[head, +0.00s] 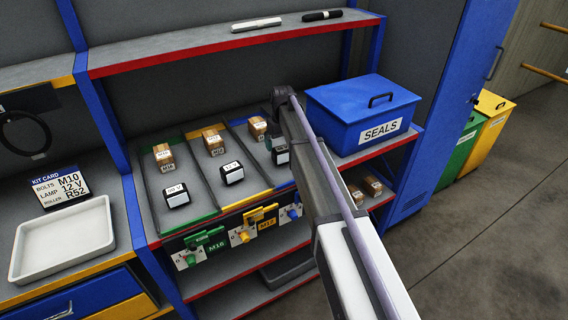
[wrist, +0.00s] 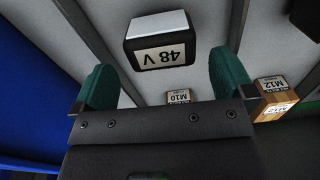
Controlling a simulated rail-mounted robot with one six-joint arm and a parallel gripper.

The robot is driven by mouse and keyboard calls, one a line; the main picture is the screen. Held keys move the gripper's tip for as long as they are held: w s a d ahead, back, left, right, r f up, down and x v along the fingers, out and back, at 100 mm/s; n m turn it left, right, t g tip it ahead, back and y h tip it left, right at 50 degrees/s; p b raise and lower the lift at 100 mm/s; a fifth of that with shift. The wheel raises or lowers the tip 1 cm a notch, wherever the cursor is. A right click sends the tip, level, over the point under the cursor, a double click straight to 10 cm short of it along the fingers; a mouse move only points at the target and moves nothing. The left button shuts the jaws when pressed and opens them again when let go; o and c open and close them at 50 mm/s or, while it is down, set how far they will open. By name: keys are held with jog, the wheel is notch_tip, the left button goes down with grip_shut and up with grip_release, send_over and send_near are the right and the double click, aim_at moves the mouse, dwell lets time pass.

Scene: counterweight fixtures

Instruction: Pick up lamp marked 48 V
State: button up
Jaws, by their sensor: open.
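The lamp marked 48 V (wrist: 160,52) is a small black block with a white top and a white label, seen upside down in the wrist view. It stands in a grey lane. In the head view it appears to be the block (head: 281,156) in the right lane, partly behind my arm. My gripper (wrist: 165,78) has two green fingers, spread apart and empty. In the wrist view the lamp lies beyond and between them, with no visible contact. In the head view my gripper is mostly hidden by my arm.
The M10 box (wrist: 179,97) stands behind the lamp; the M12 box (wrist: 274,98) is in the neighbouring lane. The 12 V lamp (head: 232,173) and another lamp (head: 176,195) stand left. A blue SEALS bin (head: 345,120) is close right. A white tray (head: 62,240) is empty.

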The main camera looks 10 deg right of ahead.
aim_at(282, 148)
jog(key=shift+f, duration=0.1)
notch_tip(282, 148, down, 5)
jog(key=b, duration=0.5)
jog(key=shift+f, duration=0.2)
jog(key=shift+r, duration=0.2)
jog(key=c, duration=1)
